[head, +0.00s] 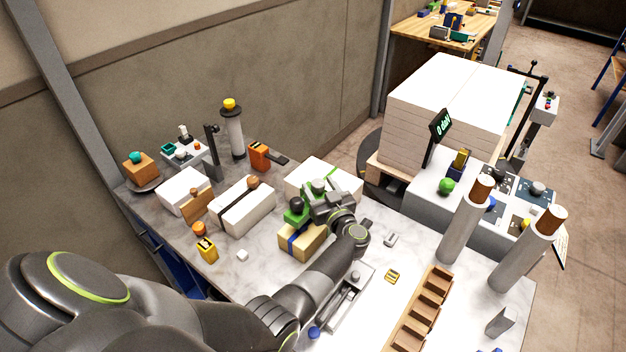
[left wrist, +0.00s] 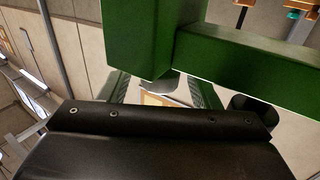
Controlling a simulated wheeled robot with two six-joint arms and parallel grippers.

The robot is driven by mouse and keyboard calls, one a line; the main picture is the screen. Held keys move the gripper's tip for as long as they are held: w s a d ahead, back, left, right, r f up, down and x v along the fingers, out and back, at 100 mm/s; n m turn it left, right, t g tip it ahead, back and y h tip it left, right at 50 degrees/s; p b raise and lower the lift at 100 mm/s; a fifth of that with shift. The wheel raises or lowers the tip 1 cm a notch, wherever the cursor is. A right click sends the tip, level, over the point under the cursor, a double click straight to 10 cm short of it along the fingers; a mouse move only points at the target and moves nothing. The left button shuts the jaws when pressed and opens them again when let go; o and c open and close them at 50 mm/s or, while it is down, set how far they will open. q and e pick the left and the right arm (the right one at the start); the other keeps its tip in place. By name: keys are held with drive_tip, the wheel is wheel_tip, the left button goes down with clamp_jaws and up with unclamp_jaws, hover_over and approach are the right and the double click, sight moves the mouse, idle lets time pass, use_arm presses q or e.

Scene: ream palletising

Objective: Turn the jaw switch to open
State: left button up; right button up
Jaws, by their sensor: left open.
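My left gripper (head: 322,203) is open beside a green tool (head: 298,213) with a black knob, which stands at a tan block with a blue band (head: 302,240). In the left wrist view the green tool's body (left wrist: 155,40) fills the top, close in front of the open fingers; I cannot tell whether they touch it. I cannot tell for sure which control is the jaw switch. A control panel (head: 507,207) with dark, blue and yellow knobs is at the right. My right gripper is not in view.
White ream packs (head: 243,204) lie on the marble table. A tall white stack (head: 452,100) stands on a pallet behind. Two grey posts with brown tops (head: 466,222) stand at the right. A brown slotted rack (head: 420,312) lies at the front.

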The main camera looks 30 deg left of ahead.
use_arm(q)
drive_tip(key=shift+x, duration=0.8)
drive_tip(key=shift+d, duration=0.1)
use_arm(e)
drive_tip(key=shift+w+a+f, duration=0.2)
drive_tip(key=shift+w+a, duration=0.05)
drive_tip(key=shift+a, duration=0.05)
use_arm(q)
drive_tip(key=shift+s+r, duration=0.1)
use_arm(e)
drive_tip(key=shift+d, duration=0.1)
use_arm(q)
drive_tip(key=shift+d, duration=0.1)
drive_tip(key=shift+c, duration=0.7)
drive_tip(key=c, duration=0.8)
drive_tip(key=shift+c, duration=0.2)
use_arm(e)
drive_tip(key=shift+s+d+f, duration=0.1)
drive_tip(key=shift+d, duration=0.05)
